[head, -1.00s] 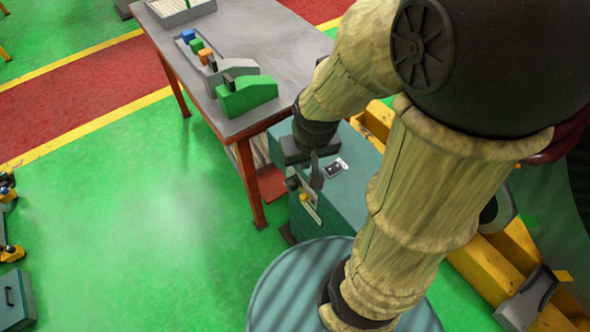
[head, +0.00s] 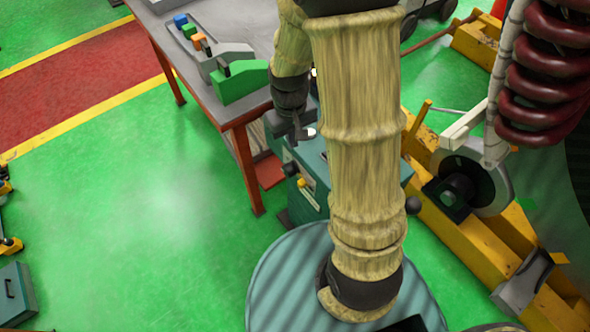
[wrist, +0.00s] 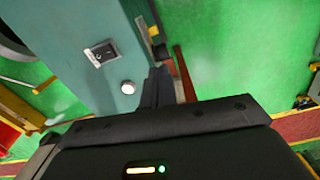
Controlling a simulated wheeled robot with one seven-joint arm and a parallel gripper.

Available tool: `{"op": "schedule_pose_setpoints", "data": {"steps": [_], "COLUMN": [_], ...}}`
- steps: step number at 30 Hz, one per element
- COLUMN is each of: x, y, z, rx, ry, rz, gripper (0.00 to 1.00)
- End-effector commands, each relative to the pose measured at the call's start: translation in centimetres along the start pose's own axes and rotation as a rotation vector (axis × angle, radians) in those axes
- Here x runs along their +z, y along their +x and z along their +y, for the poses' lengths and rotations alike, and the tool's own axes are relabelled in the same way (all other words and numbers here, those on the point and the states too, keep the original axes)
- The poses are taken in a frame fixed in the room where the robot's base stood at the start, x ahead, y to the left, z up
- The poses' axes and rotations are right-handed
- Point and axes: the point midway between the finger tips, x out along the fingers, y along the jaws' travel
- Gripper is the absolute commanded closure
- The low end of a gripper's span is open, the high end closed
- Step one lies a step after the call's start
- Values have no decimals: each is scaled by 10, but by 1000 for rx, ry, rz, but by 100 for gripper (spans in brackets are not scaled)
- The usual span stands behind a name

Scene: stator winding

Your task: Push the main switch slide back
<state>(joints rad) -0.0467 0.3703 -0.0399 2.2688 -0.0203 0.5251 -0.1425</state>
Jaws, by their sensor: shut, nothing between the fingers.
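The teal cabinet (head: 318,190) stands beside the workbench, partly hidden behind my arm. Its front face carries a black knob (head: 290,169) and a yellow knob (head: 301,183) on a pale slotted plate. In the wrist view the teal top shows a metal plate with a dark switch (wrist: 102,53) and a round white button (wrist: 128,87). I cannot tell which part is the main switch slide. My gripper (head: 297,140) is shut and empty, above the cabinet's edge near the bench. In the wrist view its fingers (wrist: 160,78) lie right of the white button.
The workbench (head: 245,30) at upper left holds a green block (head: 240,82), a grey block and small coloured pieces. A round ribbed teal surface (head: 285,270) is in front. A yellow frame (head: 465,240) with a grey wheel is at right.

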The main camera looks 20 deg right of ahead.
Motion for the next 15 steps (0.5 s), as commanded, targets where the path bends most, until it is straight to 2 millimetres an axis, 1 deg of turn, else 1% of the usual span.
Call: {"op": "schedule_pose_setpoints", "data": {"steps": [1,3,7,10,15], "x": [-9,-19,-33,-38,-39], "y": [16,34,63,76,80], "z": [2,4,5,8,10], "rx": [0,1,0,0,-1], "ry": [-24,-59,-117,-138,-145], "rz": [-43,-94,-172,-206,-220], "gripper": [100,100,100,100,100]}}
